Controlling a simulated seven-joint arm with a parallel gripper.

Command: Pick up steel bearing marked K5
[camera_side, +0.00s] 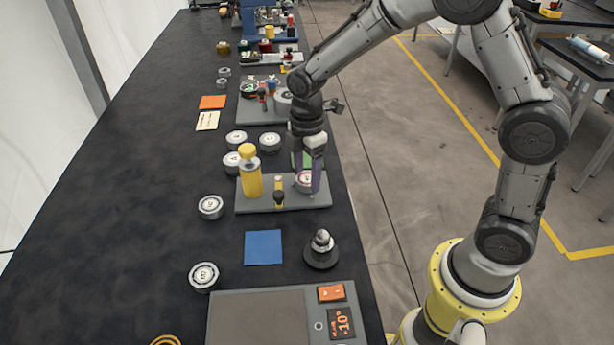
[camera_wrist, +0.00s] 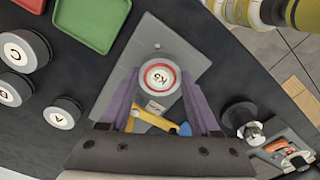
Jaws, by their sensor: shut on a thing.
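The steel bearing marked K5 (camera_wrist: 160,78) has a white face with a red ring. In the wrist view it sits between the tips of my purple fingers, over the grey plate (camera_wrist: 190,58). In the side view the bearing (camera_side: 305,179) shows at the right end of the grey plate (camera_side: 312,200), partly covered by a finger. My gripper (camera_side: 311,184) points down and is shut on the bearing. I cannot tell whether the bearing touches the plate or hangs just above it.
A yellow bottle (camera_side: 251,178) and a small yellow-and-black item (camera_side: 279,192) stand on the same plate. Other bearings, including ones marked A (camera_wrist: 62,113) and C (camera_wrist: 23,50), stand nearby. A dark stand with a steel knob (camera_side: 321,250) and a blue square (camera_side: 263,247) lie nearer.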

